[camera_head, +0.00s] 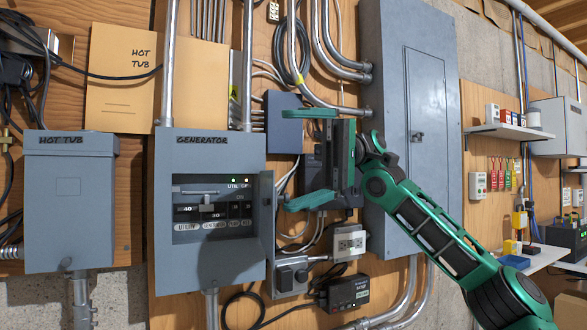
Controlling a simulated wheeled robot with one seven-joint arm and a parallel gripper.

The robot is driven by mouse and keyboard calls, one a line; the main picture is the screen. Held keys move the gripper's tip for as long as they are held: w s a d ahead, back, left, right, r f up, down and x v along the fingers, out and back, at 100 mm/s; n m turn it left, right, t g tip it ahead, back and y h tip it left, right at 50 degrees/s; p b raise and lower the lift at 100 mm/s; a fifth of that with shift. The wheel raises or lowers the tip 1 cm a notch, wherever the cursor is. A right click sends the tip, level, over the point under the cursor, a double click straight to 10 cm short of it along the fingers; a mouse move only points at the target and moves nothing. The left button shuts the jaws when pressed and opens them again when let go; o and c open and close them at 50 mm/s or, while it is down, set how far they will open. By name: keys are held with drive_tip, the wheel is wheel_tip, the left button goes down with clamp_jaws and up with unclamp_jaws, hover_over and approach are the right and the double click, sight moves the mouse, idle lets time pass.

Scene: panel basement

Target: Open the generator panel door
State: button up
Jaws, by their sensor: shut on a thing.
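The generator panel (164,200) is a grey box marked GENERATOR on the wooden wall at left-centre. Its front is uncovered, and a row of breakers (213,211) and two lit green lights show inside. The generator panel door (267,232) stands swung out on the right side of the box, seen nearly edge-on. My green and dark gripper (300,157) is just right of the door, pointing left, its two green fingers one above the other.
A closed grey HOT TUB box (70,205) hangs at the left. A tall grey cabinet (385,60) stands behind my arm. An outlet box (349,243), a switch box (290,277) and loose cables lie below my gripper. Conduits run above. A shelf (510,132) is at the right.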

drive_tip(key=shift+s+d+r, duration=0.1)
drive_tip(key=shift+d+r, duration=0.15)
drive_tip(key=shift+d, duration=0.35)
drive_tip(key=shift+d+r, duration=0.3)
drive_tip(key=shift+d, duration=0.35)
drive_tip(key=shift+s+d+r, duration=0.1)
drive_tip(key=shift+d+r, duration=0.15)
drive_tip(key=shift+d, duration=0.35)
drive_tip(key=shift+s+d+r, duration=0.25)
drive_tip(key=shift+s+d, duration=0.15)
drive_tip(key=shift+d, duration=0.1)
drive_tip(key=c, duration=0.8)
drive_tip(key=shift+w+d+f, duration=0.1)
drive_tip(key=shift+w+d, duration=0.05)
drive_tip(key=c, duration=0.5)
drive_tip(key=w+d, duration=0.1)
drive_tip(key=d, duration=0.5)
drive_tip(key=shift+w+d+f, duration=0.25)
drive_tip(key=shift+w+d, duration=0.1)
